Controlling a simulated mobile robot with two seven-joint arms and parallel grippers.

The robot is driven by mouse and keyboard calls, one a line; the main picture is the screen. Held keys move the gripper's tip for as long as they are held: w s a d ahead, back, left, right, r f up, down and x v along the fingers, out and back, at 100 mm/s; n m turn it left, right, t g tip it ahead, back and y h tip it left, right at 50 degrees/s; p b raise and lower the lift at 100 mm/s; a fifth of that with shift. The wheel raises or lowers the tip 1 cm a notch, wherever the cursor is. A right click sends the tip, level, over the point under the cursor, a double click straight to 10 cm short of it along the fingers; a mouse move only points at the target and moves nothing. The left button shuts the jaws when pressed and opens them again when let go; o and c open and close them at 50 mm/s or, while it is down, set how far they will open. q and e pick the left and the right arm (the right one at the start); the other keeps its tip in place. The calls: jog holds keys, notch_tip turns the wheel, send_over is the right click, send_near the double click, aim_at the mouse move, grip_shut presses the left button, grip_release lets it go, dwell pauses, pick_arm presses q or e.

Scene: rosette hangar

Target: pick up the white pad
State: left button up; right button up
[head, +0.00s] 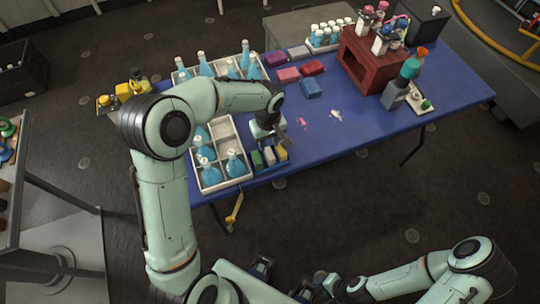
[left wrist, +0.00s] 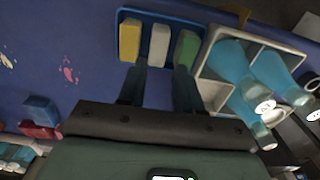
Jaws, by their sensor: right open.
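The white pad (left wrist: 159,45) stands in a small blue tray (left wrist: 203,30) between a yellow pad (left wrist: 130,40) and a green pad (left wrist: 187,48). In the head view the white pad (head: 269,156) is at the table's near edge. My left gripper (left wrist: 157,75) points at the tray; its two dark fingers are apart, with the white pad lined up between them. It appears empty. In the head view my left gripper (head: 268,138) is just above the tray. My right gripper (head: 308,286) is low in the head view, off the table, open; its fingertips are hard to make out.
A divided crate (head: 211,187) with blue bottles stands left of the tray, another crate (head: 244,87) behind it. Several coloured blocks (head: 288,75), a red-brown rack (head: 362,62) and a spray bottle (head: 397,92) stand farther right. The blue table (head: 360,140) is mostly clear right of the tray.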

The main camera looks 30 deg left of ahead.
aim_at(269, 153)
pick_arm(q)
jog(key=shift+w+f, duration=0.1)
jog(key=shift+f, duration=0.75)
jog(key=f, duration=0.5)
jog(key=shift+d+f, duration=0.15)
jog(key=shift+d, duration=0.05)
grip_shut()
